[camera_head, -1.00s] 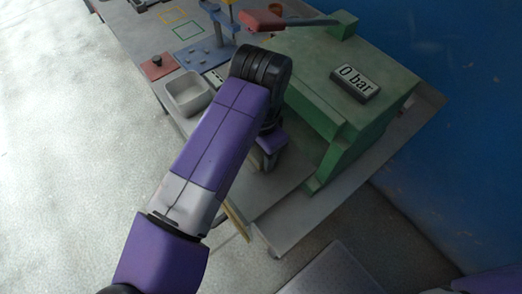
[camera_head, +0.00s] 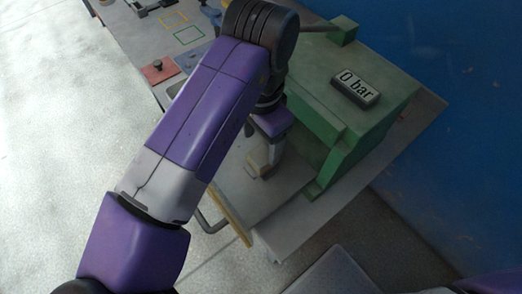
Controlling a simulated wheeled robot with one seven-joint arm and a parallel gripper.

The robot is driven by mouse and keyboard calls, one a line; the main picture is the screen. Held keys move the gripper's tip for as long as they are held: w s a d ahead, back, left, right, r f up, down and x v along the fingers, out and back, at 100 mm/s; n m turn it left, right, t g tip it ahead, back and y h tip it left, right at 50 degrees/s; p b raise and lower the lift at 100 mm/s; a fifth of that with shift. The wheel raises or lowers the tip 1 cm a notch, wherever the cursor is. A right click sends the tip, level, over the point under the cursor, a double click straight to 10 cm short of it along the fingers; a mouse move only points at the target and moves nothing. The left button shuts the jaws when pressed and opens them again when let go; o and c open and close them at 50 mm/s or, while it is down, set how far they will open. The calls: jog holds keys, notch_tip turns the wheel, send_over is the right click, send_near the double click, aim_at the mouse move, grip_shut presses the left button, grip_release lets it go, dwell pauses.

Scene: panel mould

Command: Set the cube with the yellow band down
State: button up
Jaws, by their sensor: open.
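My gripper (camera_head: 262,166) points down beneath my purple wrist, just left of the green press's front, over a grey plate (camera_head: 231,190). Its jaws are open, and small and partly shaded. A pale beige patch shows at the jaws, but I cannot tell whether it is a finger or part of a cube. I cannot make out the cube with the yellow band. Whether anything touches the plate between the jaws is unclear.
The green press (camera_head: 330,120) with a "0 bar" display (camera_head: 355,88) stands close right of my gripper. A yellow strip (camera_head: 236,224) and a grey handle (camera_head: 207,222) lie at the front. A blue wall is at right.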

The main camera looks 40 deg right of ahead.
aim_at(261, 155)
jog(key=shift+r, duration=2.35)
